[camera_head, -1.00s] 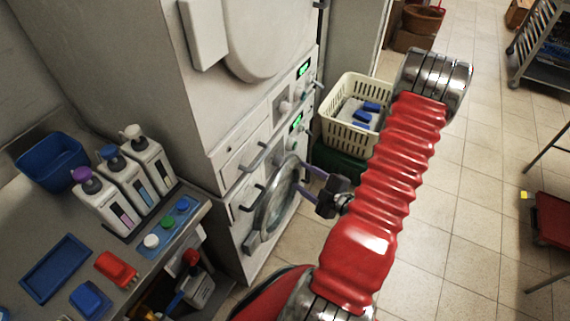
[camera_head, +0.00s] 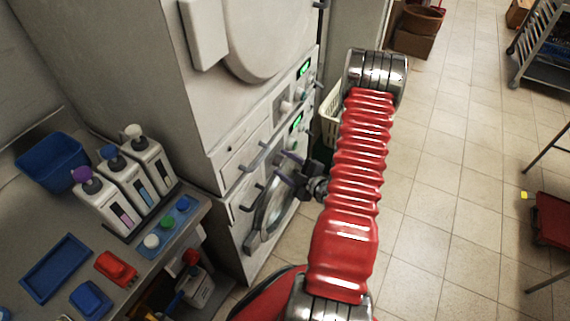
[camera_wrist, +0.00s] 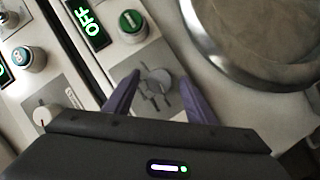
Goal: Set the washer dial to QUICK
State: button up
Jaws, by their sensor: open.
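The washer is the lower of two stacked white machines, with a round metal-rimmed door (camera_head: 270,205). In the wrist view the door rim (camera_wrist: 215,62) is at the upper right. A round grey dial (camera_wrist: 157,82) with dark marks around it sits on the panel left of this door. My gripper (camera_wrist: 160,79) is open, its purple fingers on either side of that dial; I cannot tell whether they touch it. The dial's setting labels are too small to read. In the head view my gripper (camera_head: 284,170) is at the machine front, partly behind my arm.
A lit OFF display (camera_wrist: 88,22) and green button (camera_wrist: 131,20) are near the dial. A second dial (camera_wrist: 42,116) is at the left. Drawer handles (camera_head: 255,156) protrude from the front. A cream basket (camera_head: 329,118) is behind my arm. The bench at left holds bottles (camera_head: 148,165).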

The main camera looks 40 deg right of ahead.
jog(key=shift+c, duration=0.4)
jog(key=c, duration=0.9)
jog(key=shift+w+d, duration=0.1)
jog(key=shift+d, duration=0.1)
jog(key=shift+c, duration=0.3)
jog(key=shift+a, duration=0.15)
